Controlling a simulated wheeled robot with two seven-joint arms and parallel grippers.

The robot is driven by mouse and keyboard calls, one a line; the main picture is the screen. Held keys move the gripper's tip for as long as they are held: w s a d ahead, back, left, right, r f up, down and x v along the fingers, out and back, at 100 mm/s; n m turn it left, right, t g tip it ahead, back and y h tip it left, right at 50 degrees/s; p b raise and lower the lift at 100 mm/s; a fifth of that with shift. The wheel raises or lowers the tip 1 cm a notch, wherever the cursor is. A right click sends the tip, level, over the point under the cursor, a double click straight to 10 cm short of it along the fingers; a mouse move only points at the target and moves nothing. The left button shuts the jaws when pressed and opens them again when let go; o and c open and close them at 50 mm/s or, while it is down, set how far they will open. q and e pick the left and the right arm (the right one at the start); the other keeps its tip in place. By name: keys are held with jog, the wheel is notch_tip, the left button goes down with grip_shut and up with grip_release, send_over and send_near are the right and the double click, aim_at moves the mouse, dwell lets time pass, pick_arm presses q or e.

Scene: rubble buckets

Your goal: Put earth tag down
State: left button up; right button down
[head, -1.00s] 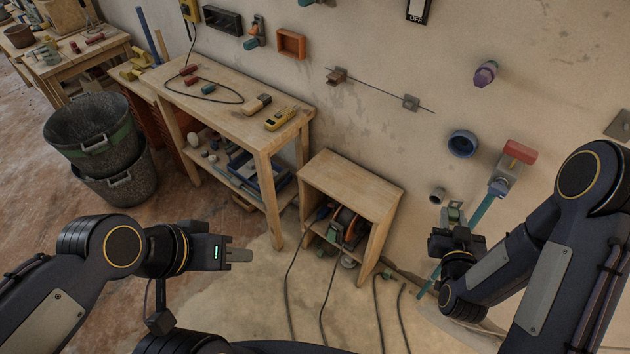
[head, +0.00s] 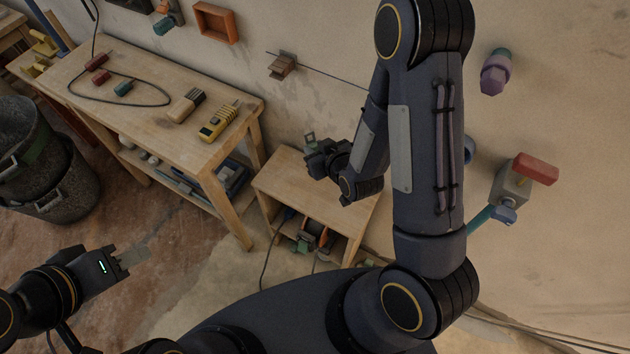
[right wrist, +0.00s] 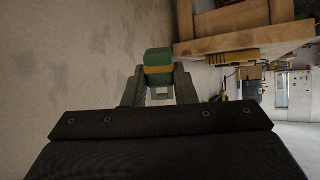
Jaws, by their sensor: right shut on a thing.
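The earth tag (right wrist: 158,62), a small green block with a yellow band, sits between the fingers of my right gripper (right wrist: 159,85) in the right wrist view. The gripper is shut on it. In the head view my right gripper (head: 311,142) is above the back of the small wooden stand (head: 327,192), near the wall. The tag is too small there to make out clearly. My left gripper (head: 132,258) is at the lower left, over the floor and away from the furniture. I cannot tell whether its fingers are open or shut.
A workbench (head: 150,97) on the left bears a yellow meter (head: 219,121), a tan-handled brush (head: 187,105) and a cable with clips. Black buckets (head: 40,170) stand at far left. A red-handled switch box (head: 515,183) is on the wall. The visible stand top looks clear.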

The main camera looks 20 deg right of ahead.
jog(key=s+d+f+n+g+h+b, duration=0.1)
jog(key=s+d+f+g+b, duration=0.2)
jog(key=s+g, duration=0.5)
jog(key=s+f+n+g+h+b, duration=0.1)
jog(key=s+f+g+b, duration=0.35)
jog(key=s, duration=0.55)
jog(key=shift+g, duration=0.35)
jog(key=w+d+f, duration=0.1)
jog(key=w+f, duration=0.2)
jog(key=w+d+f, duration=0.1)
jog(key=w+f, duration=0.1)
jog(key=w, duration=0.2)
jog(key=w+d+f+b, duration=0.1)
jog(key=w+d+f, duration=0.1)
jog(key=w+f, duration=0.1)
jog(key=shift+w+f, duration=0.3)
jog(key=shift+w, duration=0.3)
jog(key=shift+w+d+f, duration=0.1)
jog(key=shift+w+f, duration=0.3)
jog(key=shift+w+d+f, duration=0.1)
jog(key=shift+w+f, duration=0.05)
jog(key=shift+f, duration=0.8)
jog(key=shift+w+f, duration=0.15)
jog(key=shift+f, duration=0.8)
jog(key=c, duration=1.2)
grip_release()
